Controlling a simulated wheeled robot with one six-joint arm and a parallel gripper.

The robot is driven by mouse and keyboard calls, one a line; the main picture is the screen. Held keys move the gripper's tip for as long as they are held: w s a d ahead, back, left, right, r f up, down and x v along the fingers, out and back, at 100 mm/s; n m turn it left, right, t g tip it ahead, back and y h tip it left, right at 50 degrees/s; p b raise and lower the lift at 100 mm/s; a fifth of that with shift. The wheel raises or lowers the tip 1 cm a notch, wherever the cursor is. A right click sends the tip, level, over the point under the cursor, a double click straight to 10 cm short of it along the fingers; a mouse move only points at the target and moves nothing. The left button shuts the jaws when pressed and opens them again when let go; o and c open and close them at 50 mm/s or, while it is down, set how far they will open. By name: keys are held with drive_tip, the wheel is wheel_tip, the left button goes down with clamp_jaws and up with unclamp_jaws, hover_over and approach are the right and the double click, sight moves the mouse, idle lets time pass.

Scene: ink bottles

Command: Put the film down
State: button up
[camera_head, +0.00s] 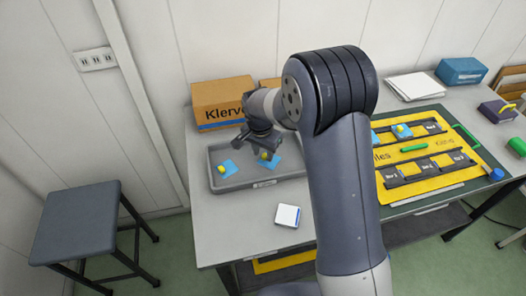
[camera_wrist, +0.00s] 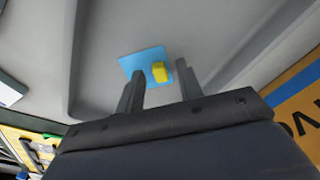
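Two blue square films with yellow tabs lie in a grey tray (camera_head: 238,187). The left film (camera_head: 228,169) lies apart from my gripper. My gripper (camera_head: 264,151) is over the right film (camera_head: 270,162), pointing down. In the wrist view, a blue film (camera_wrist: 141,60) with a yellow tab (camera_wrist: 160,72) shows between my two fingertips (camera_wrist: 160,68). The fingers are apart, with a gap on both sides of the tab. The film appears to lie on the tray floor. Another blue film (camera_head: 401,132) with a yellow tab sits on a dark strip of the yellow board.
A cardboard box (camera_head: 222,102) stands behind the tray. A small white block (camera_head: 288,215) lies in front. The yellow board (camera_head: 396,163) with dark strips and a green bar (camera_head: 414,147) is at right. My arm hides the table's middle.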

sight(261, 162)
wheel_tip(261, 162, up, 12)
drive_tip(key=s+b, duration=0.1)
drive_tip(key=shift+a, duration=0.3)
drive_tip(key=f, duration=0.8)
drive_tip(key=w+f, duration=0.1)
drive_tip(key=f, duration=0.4)
drive_tip(key=shift+d, duration=0.3)
drive_tip(key=shift+r, duration=0.5)
drive_tip(key=shift+f, duration=0.1)
